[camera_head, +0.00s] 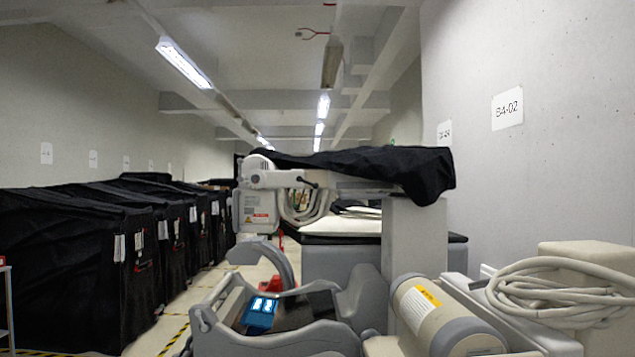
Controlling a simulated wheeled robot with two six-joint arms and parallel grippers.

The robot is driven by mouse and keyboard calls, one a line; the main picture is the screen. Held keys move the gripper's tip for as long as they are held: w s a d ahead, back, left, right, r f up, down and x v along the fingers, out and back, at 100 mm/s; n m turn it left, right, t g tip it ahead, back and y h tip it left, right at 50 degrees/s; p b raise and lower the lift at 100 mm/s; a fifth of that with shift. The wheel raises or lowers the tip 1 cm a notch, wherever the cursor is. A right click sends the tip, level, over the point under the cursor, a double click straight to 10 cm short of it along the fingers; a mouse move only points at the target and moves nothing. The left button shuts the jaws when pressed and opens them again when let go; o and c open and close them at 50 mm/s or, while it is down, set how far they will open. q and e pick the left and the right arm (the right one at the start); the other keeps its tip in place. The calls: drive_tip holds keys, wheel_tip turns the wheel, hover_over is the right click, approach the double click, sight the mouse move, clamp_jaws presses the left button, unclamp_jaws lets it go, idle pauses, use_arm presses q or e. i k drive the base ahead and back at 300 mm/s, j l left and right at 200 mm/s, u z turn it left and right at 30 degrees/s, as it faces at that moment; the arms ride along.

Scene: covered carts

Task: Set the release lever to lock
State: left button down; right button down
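No release lever can be made out for certain. A pale grey medical machine (415,240) with a boxy head (257,210) on a horizontal arm stands ahead, partly under a black cover (385,168). A small dark knob or handle (312,184) sticks out beside the head. A red part (270,285) shows low behind the grey frame, too small to identify. Neither of my grippers is in view.
Several black-covered carts (75,265) line the left wall. A narrow aisle with yellow-black floor tape (175,338) runs beside them. A beige cylinder (430,310) and a coiled cable (560,290) fill the lower right. A wall sign (507,108) reads B4-02.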

sight(299, 179)
drive_tip(key=i+j+z, duration=0.1)
drive_tip(key=z, duration=0.6)
drive_tip(key=i+j+z, duration=0.2)
drive_tip(key=j, duration=0.15)
drive_tip(key=i+j+z, duration=0.15)
drive_tip(key=j, duration=0.25)
drive_tip(key=i+j+z, duration=0.2)
drive_tip(key=j, duration=0.15)
drive_tip(key=j+z, duration=0.2)
drive_tip(key=j, duration=0.2)
drive_tip(key=i+j+z, duration=0.15)
drive_tip(key=j, duration=0.3)
drive_tip(key=k, duration=0.05)
